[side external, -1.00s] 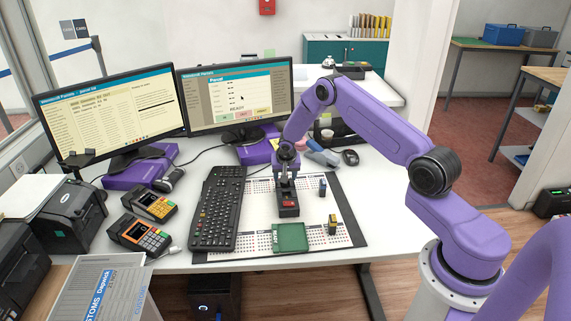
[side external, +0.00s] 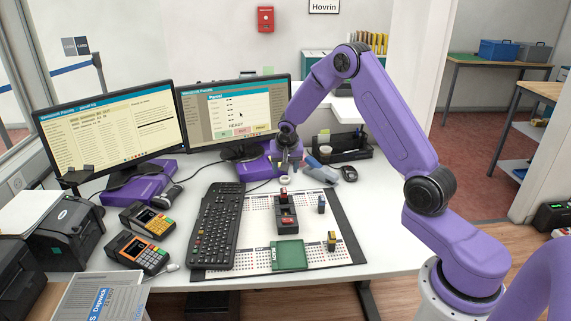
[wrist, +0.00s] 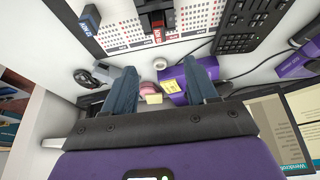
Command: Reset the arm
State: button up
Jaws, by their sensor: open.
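My gripper (side external: 287,165) is raised above the far edge of the mat, in front of the right monitor in the side view. In the wrist view its two blue-grey fingers (wrist: 163,88) stand wide apart with nothing held between them. A black stamp holder (side external: 286,219) with red-topped pieces stands on the printed desk mat (side external: 333,258). It also shows in the wrist view (wrist: 155,22), beyond the fingertips. The gripper touches none of these.
A keyboard (side external: 216,226) lies left of the mat. Two card terminals (side external: 147,221) sit further left. Two monitors (side external: 107,124) stand behind. A blue stamp (side external: 321,204) and a yellow-topped stamp (side external: 331,241) stand on the mat's right side.

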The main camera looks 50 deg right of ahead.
jog(key=shift+v, duration=0.85)
jog(key=s+a+r+n+y, duration=0.1)
jog(key=s+a+r+n, duration=0.35)
jog(key=s+a, duration=0.35)
jog(key=s+a+r+n+y, duration=0.1)
jog(key=s+a+r+n, duration=0.4)
jog(key=a, duration=0.6)
jog(key=s+a+r+n+g, duration=0.1)
jog(key=s+n, duration=0.5)
jog(key=s, duration=0.7)
jog(key=s+r+n+g+y, duration=0.1)
jog(key=s+n, duration=0.4)
jog(key=s, duration=0.9)
jog(key=shift+s+a+n+g+y, duration=0.25)
jog(key=shift+a+n+g+y, duration=0.1)
jog(key=shift+g, duration=0.25)
